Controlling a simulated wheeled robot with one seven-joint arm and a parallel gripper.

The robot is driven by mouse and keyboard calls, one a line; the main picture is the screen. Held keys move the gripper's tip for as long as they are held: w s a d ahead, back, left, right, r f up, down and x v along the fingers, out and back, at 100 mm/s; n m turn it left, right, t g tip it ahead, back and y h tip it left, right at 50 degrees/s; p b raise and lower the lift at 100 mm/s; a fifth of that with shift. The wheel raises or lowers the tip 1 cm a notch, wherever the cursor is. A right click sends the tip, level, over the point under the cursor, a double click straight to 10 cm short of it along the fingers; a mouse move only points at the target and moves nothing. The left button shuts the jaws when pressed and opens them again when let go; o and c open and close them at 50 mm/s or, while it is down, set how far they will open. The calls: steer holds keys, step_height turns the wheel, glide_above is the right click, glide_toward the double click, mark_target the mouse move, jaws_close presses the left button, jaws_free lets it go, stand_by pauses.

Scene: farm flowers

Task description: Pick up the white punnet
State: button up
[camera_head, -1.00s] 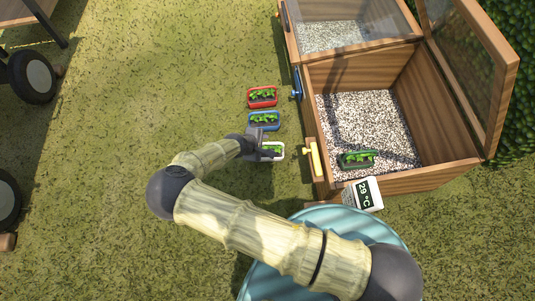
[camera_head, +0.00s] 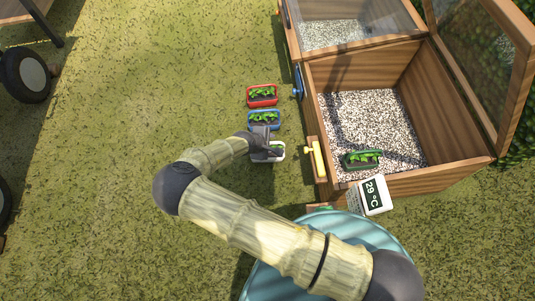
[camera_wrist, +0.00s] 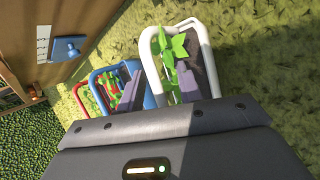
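The white punnet (camera_head: 282,155) stands on the grass at the near end of a short row of punnets. In the wrist view the white punnet (camera_wrist: 205,50) holds a green seedling in dark soil. My gripper (camera_head: 264,145) is at this punnet and partly covers it in the head view. In the wrist view my gripper (camera_wrist: 158,90) has its two grey fingers apart, one within the white rim, the other outside it over the neighbouring blue punnet. The white wall lies between them. I cannot tell whether either finger touches it.
The blue punnet (camera_head: 277,125) stands close beside the white one, with the red punnet (camera_head: 263,103) beyond. To the right is an open wooden cold frame (camera_head: 440,178) with a green punnet (camera_head: 362,160) on gravel. A thermometer display (camera_head: 374,195) reads 29 °C. Grass to the left is clear.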

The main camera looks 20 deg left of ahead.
stand_by(0.3)
jaws_close()
stand_by(0.3)
steer(key=shift+r, duration=0.1)
step_height(320, 180, up, 10)
steer(key=p, duration=0.7)
